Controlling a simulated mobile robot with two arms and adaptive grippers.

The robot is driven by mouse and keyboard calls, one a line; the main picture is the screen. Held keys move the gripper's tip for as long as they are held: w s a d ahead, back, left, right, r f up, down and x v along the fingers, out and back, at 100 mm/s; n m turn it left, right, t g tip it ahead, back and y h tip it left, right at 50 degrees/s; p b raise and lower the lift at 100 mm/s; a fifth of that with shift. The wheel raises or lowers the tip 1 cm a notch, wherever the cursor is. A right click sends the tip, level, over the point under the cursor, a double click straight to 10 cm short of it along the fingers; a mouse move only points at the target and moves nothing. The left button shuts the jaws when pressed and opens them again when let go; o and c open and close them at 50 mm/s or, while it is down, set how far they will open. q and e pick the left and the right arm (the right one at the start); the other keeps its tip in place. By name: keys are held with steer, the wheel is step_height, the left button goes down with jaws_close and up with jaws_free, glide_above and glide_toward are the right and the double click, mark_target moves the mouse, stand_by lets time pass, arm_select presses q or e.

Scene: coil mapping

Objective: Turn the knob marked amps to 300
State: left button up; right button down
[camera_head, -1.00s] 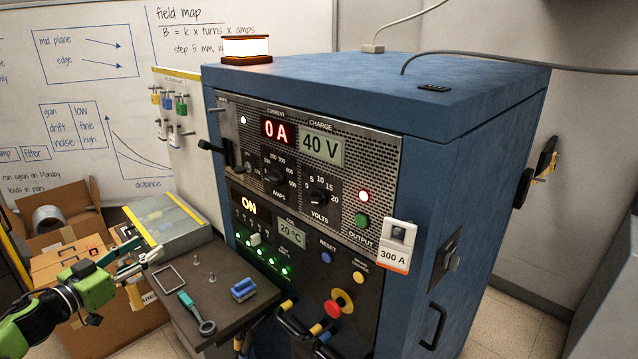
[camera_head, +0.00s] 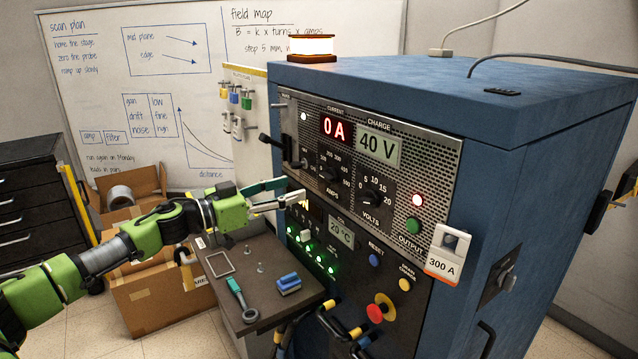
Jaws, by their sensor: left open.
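The amps knob (camera_head: 331,174) is a dark round knob on the upper perforated panel of the blue cabinet (camera_head: 510,200), with a printed scale around it. Its exact pointer setting is too small to read. The current display (camera_head: 335,128) above it reads 0 A in red. My left gripper (camera_head: 295,189) is open and empty, its fingers pointing right at the cabinet front, left of and slightly below the amps knob. It hides part of the ON display. My right gripper is not in view.
The volts knob (camera_head: 371,197) sits right of the amps knob. A lever handle (camera_head: 268,141) juts out at the panel's left. Below my left gripper, a shelf (camera_head: 225,290) holds a wrench (camera_head: 241,300) and a blue block (camera_head: 288,283). A 300 A tag (camera_head: 441,266) hangs at the right.

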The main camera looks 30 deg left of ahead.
mark_target(324, 178)
arm_select(q)
steer(key=p+x, duration=0.3)
steer(key=x, duration=0.4)
steer(key=shift+w+a+r, duration=0.1)
steer(key=shift+w+r, duration=0.1)
steer(key=shift+f+p+x, duration=0.2)
steer(key=shift+p+x, duration=0.1)
steer(key=shift+x, duration=0.7)
steer(key=shift+s, duration=0.1)
steer(key=c, duration=1.1)
